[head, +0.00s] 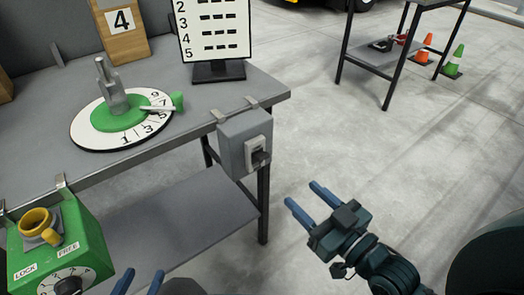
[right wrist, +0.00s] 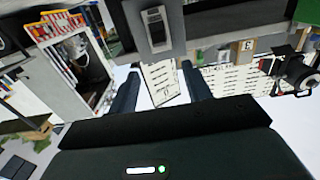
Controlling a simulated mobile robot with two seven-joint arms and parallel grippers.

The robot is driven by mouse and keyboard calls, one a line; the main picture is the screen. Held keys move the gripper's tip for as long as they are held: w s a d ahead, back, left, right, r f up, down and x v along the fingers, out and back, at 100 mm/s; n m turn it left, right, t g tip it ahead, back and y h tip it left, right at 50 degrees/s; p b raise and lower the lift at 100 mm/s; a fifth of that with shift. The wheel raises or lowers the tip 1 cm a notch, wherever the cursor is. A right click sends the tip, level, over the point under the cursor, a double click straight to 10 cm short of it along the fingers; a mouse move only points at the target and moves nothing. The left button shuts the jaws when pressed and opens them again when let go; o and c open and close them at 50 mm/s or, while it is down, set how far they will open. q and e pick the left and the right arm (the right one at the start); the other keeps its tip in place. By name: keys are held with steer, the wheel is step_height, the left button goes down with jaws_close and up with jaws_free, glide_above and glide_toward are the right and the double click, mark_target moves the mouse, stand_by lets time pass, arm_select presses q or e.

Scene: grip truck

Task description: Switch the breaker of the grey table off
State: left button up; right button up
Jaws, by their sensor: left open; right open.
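The breaker is a grey box (head: 235,143) clamped to the front right corner of the grey table (head: 190,92). A light switch plate with a dark lever (head: 260,158) is on its right-hand face. The lever sticks out low on the plate; I cannot tell which setting that is. The box and switch (right wrist: 155,28) show at the top of the right wrist view. My right gripper (head: 301,193) is open and empty, right of and below the breaker, apart from it. My left gripper (head: 145,272) is open at the bottom edge, only its blue fingertips showing.
A green box with a yellow ring (head: 38,222) hangs on the table's front edge. A numbered dial (head: 122,118) and a number board (head: 214,30) stand on top. A lower shelf (head: 175,215) lies beneath. Floor right of the table is clear; cones (head: 424,48) stand far off.

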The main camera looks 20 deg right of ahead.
mark_target(265, 156)
steer(key=x, duration=0.6)
steer(key=b+x, duration=0.1)
steer(key=x, duration=0.6)
steer(key=shift+r, duration=0.25)
steer(key=shift+w, duration=0.1)
